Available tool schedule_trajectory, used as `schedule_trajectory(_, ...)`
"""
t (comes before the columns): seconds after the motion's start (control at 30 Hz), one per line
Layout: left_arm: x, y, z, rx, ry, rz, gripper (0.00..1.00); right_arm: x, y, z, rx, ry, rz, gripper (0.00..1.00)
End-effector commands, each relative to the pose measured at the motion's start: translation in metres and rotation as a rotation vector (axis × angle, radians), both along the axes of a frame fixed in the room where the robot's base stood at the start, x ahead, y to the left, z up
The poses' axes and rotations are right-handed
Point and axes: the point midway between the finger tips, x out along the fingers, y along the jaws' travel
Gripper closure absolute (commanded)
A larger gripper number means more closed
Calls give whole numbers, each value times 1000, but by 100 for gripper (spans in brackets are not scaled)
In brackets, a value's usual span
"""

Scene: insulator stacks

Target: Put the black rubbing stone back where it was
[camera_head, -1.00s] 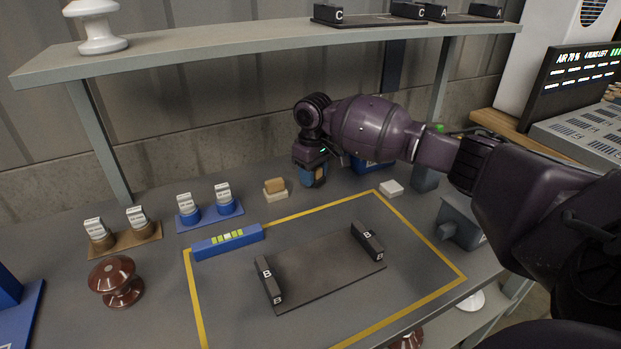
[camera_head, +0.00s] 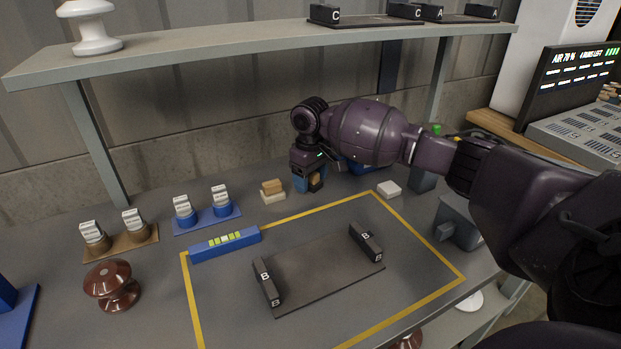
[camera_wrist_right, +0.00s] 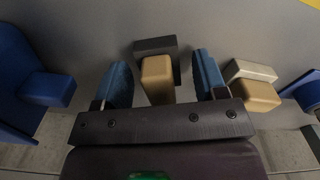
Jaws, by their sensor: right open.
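The black rubbing stone (camera_wrist_right: 155,46) is a dark block with a tan grip. It stands on the bench behind the yellow outline. My right gripper (camera_head: 309,182) is low over it and mostly hides it in the head view. In the right wrist view, my right gripper (camera_wrist_right: 163,80) is open, with one blue finger on each side of the tan grip and a gap visible on both sides. My left gripper is not in view.
A pale stone with a tan grip (camera_head: 272,190) stands just left of my right gripper. A white block (camera_head: 389,189) lies to the right. A blue level (camera_head: 225,243) and a dark plate marked B (camera_head: 318,272) lie near or inside the yellow outline. A shelf (camera_head: 250,47) runs above.

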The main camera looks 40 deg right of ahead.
Motion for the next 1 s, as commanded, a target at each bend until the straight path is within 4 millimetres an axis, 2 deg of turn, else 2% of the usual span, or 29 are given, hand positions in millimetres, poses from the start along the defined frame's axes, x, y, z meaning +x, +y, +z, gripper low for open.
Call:
schedule_trajectory(0.2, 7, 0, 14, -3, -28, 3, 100, 1, 0, 36, 2, -10, 1, 35)
schedule_trajectory(0.43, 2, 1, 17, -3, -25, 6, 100, 0, 0, 67, 1, -7, 0, 35)
schedule_trajectory(0.6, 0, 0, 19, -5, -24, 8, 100, 0, 0, 75, 1, -2, 0, 35)
schedule_trajectory(1.0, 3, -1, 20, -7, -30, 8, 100, 0, 0, 74, 1, 0, 0, 35)
